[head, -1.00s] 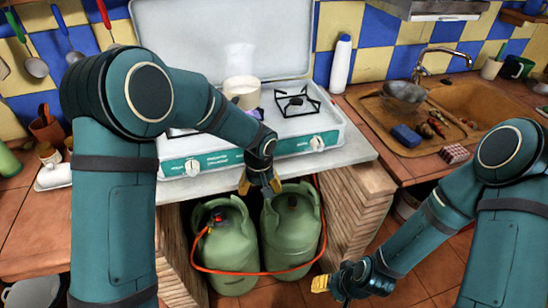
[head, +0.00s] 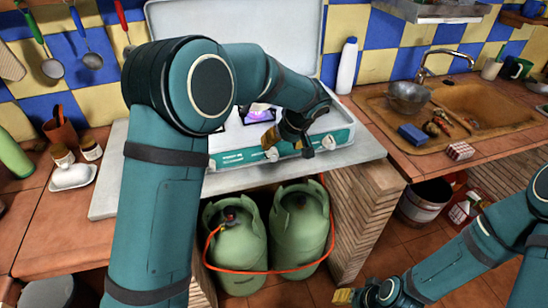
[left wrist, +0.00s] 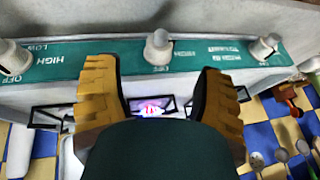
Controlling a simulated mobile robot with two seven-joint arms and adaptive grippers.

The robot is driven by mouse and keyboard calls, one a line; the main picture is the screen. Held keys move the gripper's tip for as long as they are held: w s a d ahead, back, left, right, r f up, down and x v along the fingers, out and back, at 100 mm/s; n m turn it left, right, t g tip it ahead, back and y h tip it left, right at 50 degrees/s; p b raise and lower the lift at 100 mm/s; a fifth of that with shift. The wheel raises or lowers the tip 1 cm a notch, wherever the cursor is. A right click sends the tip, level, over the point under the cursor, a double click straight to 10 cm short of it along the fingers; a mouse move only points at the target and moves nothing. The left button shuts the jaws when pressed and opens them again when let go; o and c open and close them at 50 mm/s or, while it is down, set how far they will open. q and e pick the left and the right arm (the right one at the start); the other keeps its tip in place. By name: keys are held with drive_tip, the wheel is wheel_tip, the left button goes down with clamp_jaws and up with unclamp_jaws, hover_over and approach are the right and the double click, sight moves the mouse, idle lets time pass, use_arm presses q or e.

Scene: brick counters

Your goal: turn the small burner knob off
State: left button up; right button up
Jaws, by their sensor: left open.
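The white stove (head: 110,200) has a green front panel with pale knobs. One knob (head: 272,155) shows just below my left gripper (head: 288,144), and another knob (head: 328,142) is to its right. In the left wrist view the middle knob (left wrist: 158,50) stands between and slightly beyond the open yellow fingertips (left wrist: 158,75), with no visible contact. Another knob (left wrist: 265,46) is at the right there. A purple flame glow (head: 260,112) shows on the burner behind the gripper. My right gripper (head: 345,296) is at the bottom edge; its jaws are unclear.
Two green gas bottles (head: 298,235) with an orange hose stand under the stove. A sink (head: 485,105) with a metal bowl (head: 407,97) is at the right. My left arm hides the stove's left part.

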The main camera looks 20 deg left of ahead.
sight(274, 155)
use_arm(q)
drive_tip(key=b+x, duration=0.1)
drive_tip(key=x, duration=0.6)
drive_tip(key=shift+a+f, duration=0.1)
drive_tip(key=shift+f, duration=0.25)
drive_tip(key=c, duration=1.2)
